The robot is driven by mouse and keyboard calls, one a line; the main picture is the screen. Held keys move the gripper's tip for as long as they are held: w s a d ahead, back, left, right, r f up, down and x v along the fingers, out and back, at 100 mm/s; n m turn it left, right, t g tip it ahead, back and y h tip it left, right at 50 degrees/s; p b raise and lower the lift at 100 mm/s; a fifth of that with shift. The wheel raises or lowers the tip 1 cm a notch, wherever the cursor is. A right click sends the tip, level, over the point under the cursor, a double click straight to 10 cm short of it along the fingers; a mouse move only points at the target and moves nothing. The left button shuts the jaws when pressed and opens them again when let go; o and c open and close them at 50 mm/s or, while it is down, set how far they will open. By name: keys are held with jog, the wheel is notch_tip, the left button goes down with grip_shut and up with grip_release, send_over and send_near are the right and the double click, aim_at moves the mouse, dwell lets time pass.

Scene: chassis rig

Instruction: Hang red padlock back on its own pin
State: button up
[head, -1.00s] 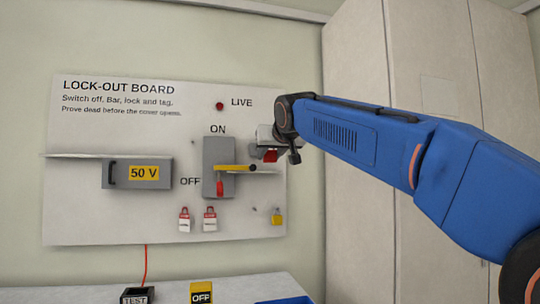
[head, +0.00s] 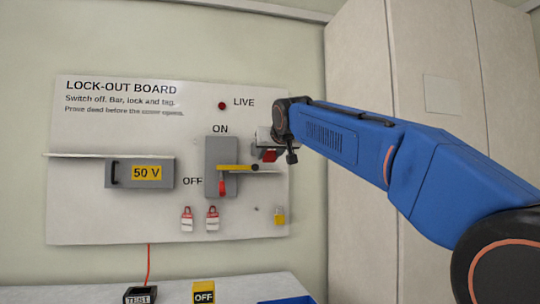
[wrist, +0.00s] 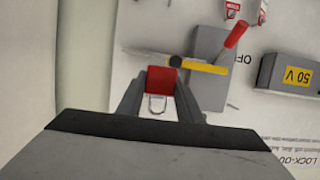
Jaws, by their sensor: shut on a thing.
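The red padlock (head: 269,156) is between the fingers of my gripper (head: 266,150), in front of the right part of the board. In the wrist view the red padlock (wrist: 161,79) sits between the two fingertips of my gripper (wrist: 160,85), its pale shackle pointing toward the palm. My gripper is shut on it. A small bare pin (head: 256,209) sticks out low on the board, below and slightly left of my gripper. A yellow padlock (head: 279,216) hangs to the right of that pin.
A grey switch box (head: 214,155) has its red handle (head: 222,188) down at OFF and a yellow bar (head: 238,168) across it. Red-and-white tags (head: 212,219) hang below. A tall cabinet (head: 358,60) stands right.

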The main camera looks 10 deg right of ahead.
jog(key=w, duration=1.2)
jog(key=shift+w+r, duration=0.2)
jog(key=shift+r, duration=0.25)
dwell(1.5)
jog(key=s, duration=0.8)
jog(key=shift+s, duration=0.4)
dwell(1.1)
dwell(0.7)
